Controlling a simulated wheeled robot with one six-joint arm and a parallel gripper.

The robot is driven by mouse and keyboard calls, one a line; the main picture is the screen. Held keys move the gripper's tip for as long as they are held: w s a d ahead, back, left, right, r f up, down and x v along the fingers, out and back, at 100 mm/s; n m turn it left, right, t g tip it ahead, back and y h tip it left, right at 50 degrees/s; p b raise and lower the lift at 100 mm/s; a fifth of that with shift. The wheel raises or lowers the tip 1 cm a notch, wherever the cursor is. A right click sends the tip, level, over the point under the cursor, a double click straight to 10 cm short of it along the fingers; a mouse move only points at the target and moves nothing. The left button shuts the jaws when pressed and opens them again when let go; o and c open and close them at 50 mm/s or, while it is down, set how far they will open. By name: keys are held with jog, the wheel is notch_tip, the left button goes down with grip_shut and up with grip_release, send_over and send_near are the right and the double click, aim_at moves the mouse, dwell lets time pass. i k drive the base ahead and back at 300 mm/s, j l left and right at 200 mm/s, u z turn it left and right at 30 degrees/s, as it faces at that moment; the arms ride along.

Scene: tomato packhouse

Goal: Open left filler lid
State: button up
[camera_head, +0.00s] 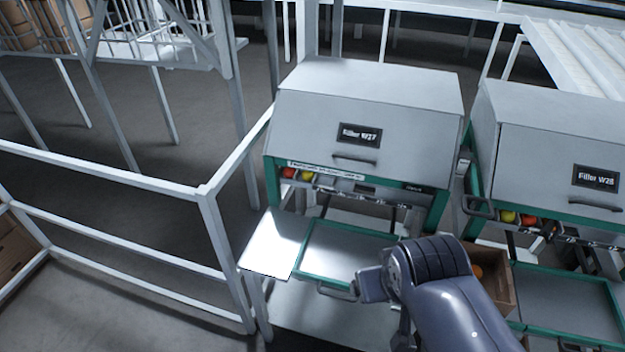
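The left filler, labelled Filler W27 (290,118), stands in the middle of the head view. Its grey lid (420,126) is down and looks closed. A dark bar handle (355,160) sits low on the lid's front face, below the label. My arm (440,275) reaches in from the bottom right, in front of the filler's lower tray and well below the lid handle. No gripper fingers can be made out, so the gripper's state does not show. The arm hides part of the tray's right side.
A second filler, Filler W28 (535,140), stands close on the right with its lid down. A green-edged tray (345,250) with a handle juts out below the left filler. A cardboard box (497,290) lies behind my arm. A white railing (110,177) runs along the left.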

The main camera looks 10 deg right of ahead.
aim_at(391, 142)
jog(key=i+j+z, duration=0.15)
jog(key=i+z, duration=0.25)
jog(key=i+j+z, duration=0.15)
jog(key=z, duration=0.3)
jog(key=j, duration=0.1)
